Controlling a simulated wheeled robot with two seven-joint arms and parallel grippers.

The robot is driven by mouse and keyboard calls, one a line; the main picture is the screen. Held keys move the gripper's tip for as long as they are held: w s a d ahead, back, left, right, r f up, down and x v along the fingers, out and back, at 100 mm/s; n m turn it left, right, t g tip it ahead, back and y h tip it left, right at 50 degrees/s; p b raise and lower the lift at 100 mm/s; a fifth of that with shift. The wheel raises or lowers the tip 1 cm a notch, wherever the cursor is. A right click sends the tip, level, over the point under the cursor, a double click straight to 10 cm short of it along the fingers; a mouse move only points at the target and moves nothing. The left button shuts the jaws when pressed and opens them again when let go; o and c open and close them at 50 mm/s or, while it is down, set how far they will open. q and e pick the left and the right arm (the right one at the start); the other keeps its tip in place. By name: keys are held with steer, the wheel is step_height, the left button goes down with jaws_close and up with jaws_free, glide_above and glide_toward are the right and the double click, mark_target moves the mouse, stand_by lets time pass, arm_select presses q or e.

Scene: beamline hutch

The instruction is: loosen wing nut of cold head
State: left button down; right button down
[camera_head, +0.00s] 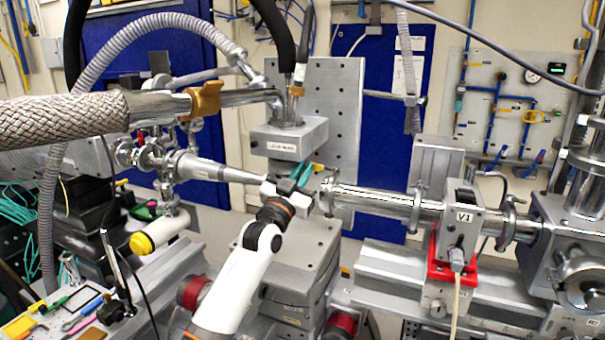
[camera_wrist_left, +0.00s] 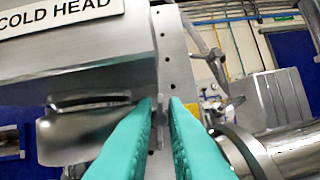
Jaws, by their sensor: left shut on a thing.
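The cold head (camera_head: 290,138) is a grey metal block with a label, in the middle of the head view. Its "COLD HEAD" label (camera_wrist_left: 60,18) fills the upper left of the left wrist view. My left gripper (camera_head: 310,170) reaches up from below to just under the block's right side. In the wrist view its two teal fingers (camera_wrist_left: 160,112) are shut on a small grey metal piece, the wing nut (camera_wrist_left: 158,122), which shows in the narrow gap between them. In the head view the wing nut is hidden by the fingers. My right gripper is not in view.
A steel beam pipe (camera_head: 385,202) with flanges runs right, close to my left gripper, to a valve marked V1 (camera_head: 463,222). A tapered pipe (camera_head: 215,168) comes in from the left. A braided hose (camera_head: 60,120) crosses the upper left. Tools lie at lower left.

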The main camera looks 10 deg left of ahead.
arm_select(q)
steer(key=c, duration=1.6)
jaws_free()
steer(key=shift+c, duration=0.2)
